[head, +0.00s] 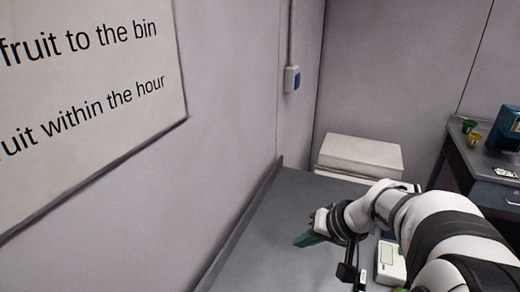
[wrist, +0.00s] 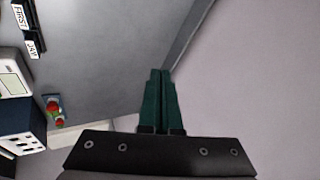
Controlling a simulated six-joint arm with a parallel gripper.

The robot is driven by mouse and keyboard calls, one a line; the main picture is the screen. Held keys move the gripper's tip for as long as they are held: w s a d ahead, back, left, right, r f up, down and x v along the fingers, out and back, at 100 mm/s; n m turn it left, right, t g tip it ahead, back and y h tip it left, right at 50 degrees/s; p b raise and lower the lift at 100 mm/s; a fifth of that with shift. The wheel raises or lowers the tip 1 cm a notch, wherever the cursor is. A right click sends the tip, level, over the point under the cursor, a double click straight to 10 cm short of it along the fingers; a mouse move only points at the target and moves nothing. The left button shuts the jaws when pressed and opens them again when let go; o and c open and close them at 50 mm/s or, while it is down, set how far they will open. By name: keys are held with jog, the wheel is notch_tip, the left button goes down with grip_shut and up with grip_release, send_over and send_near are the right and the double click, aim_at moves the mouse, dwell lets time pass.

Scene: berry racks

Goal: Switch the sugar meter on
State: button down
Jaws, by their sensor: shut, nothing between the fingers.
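My gripper (head: 308,240) is shut and empty, with its green fingers over the grey bench near the wall. In the wrist view its fingers (wrist: 160,74) are together, pointing toward the bench edge and pale wall. A white device with a pale greenish display (head: 388,254) sits on the bench to the right of the gripper, partly hidden by my arm. A white device with a display also shows at the left edge of the wrist view (wrist: 14,76).
A white box (head: 358,154) stands at the back. A side table at right holds a teal machine (head: 506,128) and cups (head: 472,134).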

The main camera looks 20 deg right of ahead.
jog(key=s+d+f+m+t+h, duration=0.1)
jog(key=d+f+t+h, duration=0.15)
jog(key=d, duration=1.35)
jog(key=s+d+f+m+h, duration=0.1)
jog(key=s+d+f+h, duration=0.1)
jog(key=s+d, duration=0.4)
jog(key=s+d+f+m+g+h, duration=0.1)
jog(key=s+d, duration=0.5)
jog(key=d, duration=0.6)
jog(key=shift+f+h, duration=0.55)
jog(key=shift+h, duration=0.7)
jog(key=shift+w+d+g, duration=0.1)
jog(key=shift+g, duration=0.15)
jog(key=x, duration=0.9)
jog(key=shift+f, duration=0.1)
jog(key=f, duration=0.3)
jog(key=shift+w+f, duration=0.3)
jog(key=shift+w, duration=0.1)
jog(key=shift+f, duration=0.5)
